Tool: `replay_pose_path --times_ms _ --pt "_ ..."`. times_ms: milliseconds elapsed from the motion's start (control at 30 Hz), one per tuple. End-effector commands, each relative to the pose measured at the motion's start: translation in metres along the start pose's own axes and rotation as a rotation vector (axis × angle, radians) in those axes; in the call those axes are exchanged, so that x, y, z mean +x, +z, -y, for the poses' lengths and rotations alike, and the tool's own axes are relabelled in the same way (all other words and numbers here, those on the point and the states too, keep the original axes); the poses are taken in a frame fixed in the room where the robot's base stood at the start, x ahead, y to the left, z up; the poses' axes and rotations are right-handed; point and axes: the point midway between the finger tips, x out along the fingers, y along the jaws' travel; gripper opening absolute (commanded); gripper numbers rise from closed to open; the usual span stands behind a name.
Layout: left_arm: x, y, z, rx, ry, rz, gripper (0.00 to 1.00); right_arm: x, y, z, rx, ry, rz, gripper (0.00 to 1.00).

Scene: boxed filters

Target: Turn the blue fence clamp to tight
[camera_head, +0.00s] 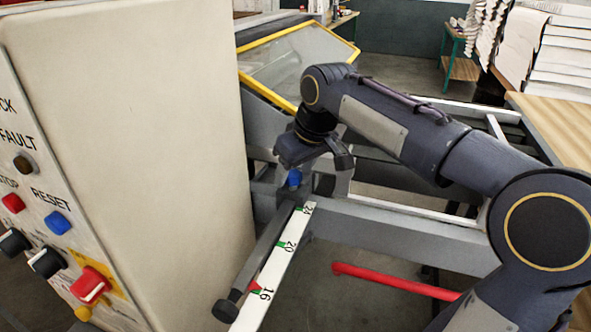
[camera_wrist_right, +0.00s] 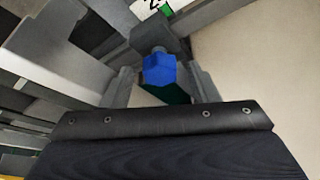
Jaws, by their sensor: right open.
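The blue fence clamp (camera_head: 294,178) sits on the dark carriage at the upper end of the scale rail. It shows as a blue knob (camera_wrist_right: 159,71) in the right wrist view. My right gripper (camera_head: 316,166) is open just above the clamp in the head view. In the wrist view its fingers (camera_wrist_right: 160,92) stand on either side of the blue knob, apart from it as far as I can tell. The clamp's lower part is hidden. My left gripper is not in view.
A white scale (camera_head: 275,262) with numbers and coloured marks runs below the clamp, beside a dark-knobbed rod (camera_head: 226,310). A large beige cabinet (camera_head: 140,120) with buttons stands close on the left. A red bar (camera_head: 395,281) lies below the grey beam. A yellow-framed guard (camera_head: 300,62) stands behind.

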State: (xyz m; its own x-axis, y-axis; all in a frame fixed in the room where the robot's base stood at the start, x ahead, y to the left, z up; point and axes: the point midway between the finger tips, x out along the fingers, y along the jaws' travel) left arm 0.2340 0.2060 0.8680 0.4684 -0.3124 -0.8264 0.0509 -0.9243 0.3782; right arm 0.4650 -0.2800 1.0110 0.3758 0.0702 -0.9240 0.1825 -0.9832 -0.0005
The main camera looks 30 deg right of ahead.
Motion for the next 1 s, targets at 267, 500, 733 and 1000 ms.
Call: replay_pose_path --times_ms 267,500,733,1000 --pt "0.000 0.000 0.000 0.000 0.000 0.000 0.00 0.000 0.000 0.000 0.000 0.000 0.000 0.22" --pt "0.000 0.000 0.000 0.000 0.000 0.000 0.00 -0.001 0.000 0.000 0.004 0.002 -0.001 0.10" --pt "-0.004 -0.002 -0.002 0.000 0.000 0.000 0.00 -0.002 -0.001 0.001 0.061 0.026 -0.002 0.10" --pt "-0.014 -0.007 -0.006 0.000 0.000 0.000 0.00 -0.003 -0.002 0.003 0.237 0.100 -0.001 0.10"
